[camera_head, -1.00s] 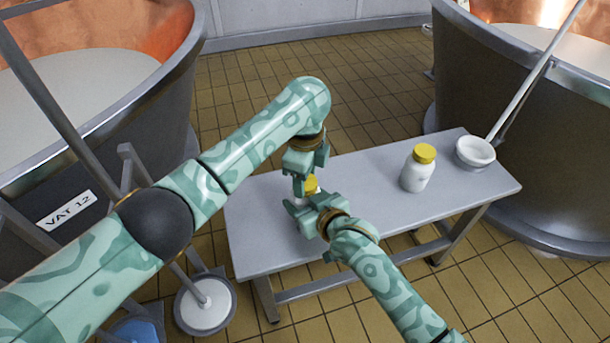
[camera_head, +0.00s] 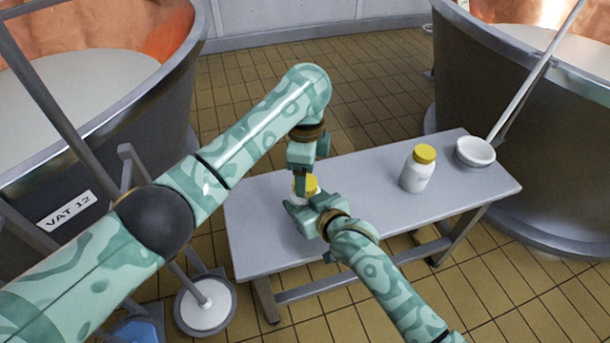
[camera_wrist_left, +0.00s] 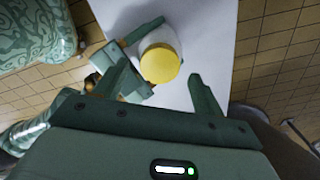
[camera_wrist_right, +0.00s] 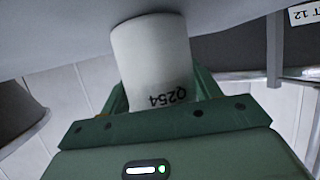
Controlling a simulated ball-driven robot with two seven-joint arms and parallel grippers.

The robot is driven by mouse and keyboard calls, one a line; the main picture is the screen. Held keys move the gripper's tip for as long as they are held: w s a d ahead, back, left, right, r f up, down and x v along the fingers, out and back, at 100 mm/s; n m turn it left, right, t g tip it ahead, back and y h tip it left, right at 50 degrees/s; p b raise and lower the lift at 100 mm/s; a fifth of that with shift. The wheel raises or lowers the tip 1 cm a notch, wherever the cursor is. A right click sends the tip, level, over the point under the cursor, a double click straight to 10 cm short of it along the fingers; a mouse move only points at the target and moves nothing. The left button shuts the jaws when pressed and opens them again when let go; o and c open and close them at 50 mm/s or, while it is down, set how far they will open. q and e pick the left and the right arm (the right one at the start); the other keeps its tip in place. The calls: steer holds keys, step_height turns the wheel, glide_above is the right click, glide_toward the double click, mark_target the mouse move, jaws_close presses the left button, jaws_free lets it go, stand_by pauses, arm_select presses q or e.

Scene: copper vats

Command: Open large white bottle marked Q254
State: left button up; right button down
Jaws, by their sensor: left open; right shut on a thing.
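The white bottle marked Q254 (camera_wrist_right: 152,62) stands on the grey table with a yellow cap (camera_head: 312,184) on it. Its black print shows upside down in the right wrist view. My right gripper (camera_head: 306,208) is shut on the bottle's body from the near side. My left gripper (camera_head: 307,176) points down over the bottle and is open. In the left wrist view the yellow cap (camera_wrist_left: 159,63) lies between its spread fingers, apart from both. In the head view my grippers hide most of the bottle.
A second white bottle with a yellow cap (camera_head: 417,170) stands further right on the table (camera_head: 362,190). A white ladle bowl (camera_head: 475,152) with a long handle is at the table's right end. Large vats stand left and right. The table between the bottles is clear.

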arm_select(q)
step_height(320, 180, up, 2)
steer(key=shift+r, duration=0.25)
steer(key=shift+c, duration=0.2)
steer(key=shift+w+r+m, duration=0.2)
steer(key=shift+r+m, duration=0.2)
steer(key=shift+r, duration=0.1)
steer(key=shift+w+r+m, duration=0.15)
steer(key=shift+r+m, duration=0.25)
steer(key=shift+r, duration=0.1)
steer(key=m, duration=0.2)
steer(key=r+m, duration=0.1)
steer(key=m, duration=0.2)
steer(key=shift+s+r, duration=0.1)
steer(key=m, duration=0.5)
steer(key=shift+s, duration=0.2)
steer(key=shift+f+m, duration=0.2)
steer(key=shift+m, duration=0.1)
step_height(320, 180, down, 8)
steer(key=shift+r, duration=0.2)
